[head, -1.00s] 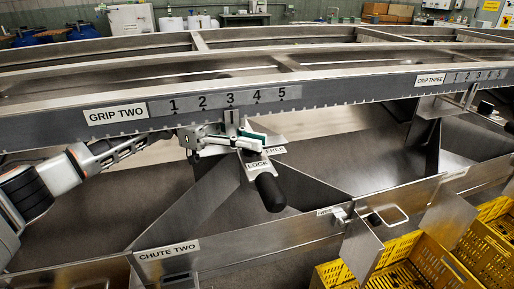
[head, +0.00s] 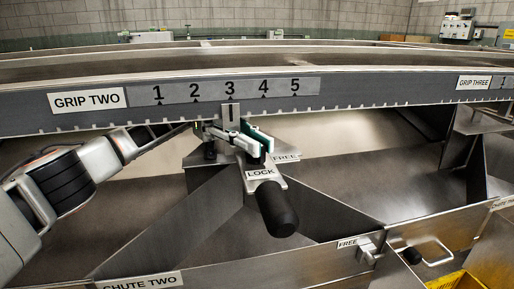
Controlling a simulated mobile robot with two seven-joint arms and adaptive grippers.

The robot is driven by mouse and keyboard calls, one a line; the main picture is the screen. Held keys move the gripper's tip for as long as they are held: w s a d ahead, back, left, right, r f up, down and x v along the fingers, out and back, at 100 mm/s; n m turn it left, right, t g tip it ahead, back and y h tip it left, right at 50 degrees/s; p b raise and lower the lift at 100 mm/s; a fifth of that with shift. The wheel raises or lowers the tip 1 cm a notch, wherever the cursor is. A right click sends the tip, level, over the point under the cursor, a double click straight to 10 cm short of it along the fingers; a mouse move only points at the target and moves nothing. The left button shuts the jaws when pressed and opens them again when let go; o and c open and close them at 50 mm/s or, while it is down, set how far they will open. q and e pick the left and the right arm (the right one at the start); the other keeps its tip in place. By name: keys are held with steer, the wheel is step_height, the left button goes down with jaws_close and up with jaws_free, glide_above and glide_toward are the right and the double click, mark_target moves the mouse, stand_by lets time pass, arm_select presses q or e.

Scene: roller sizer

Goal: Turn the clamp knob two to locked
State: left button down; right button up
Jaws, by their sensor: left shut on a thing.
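The clamp under the GRIP TWO rail has a LOCK plate (head: 259,174) running down to a thick black handle (head: 277,210). A FREE plate (head: 285,157) lies to its upper right. My left gripper (head: 257,143) reaches in from the left just below the rail. Its pale fingers with dark green pads are shut on clamp knob two, above the LOCK plate. The fingers hide most of the knob, so its exact angle cannot be told. The black handle is below the fingers, apart from them. My right gripper is not in view.
The GRIP TWO rail (head: 75,101) crosses above with a scale plate (head: 228,90) marked 1 to 5; a pointer tab sits under 3. Sloped metal chute walls (head: 175,220) stand below. Another FREE plate (head: 347,243) and a yellow crate (head: 455,283) are lower right.

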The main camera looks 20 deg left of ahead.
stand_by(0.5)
arm_select(q)
steer(key=c, duration=2.1)
jaws_free()
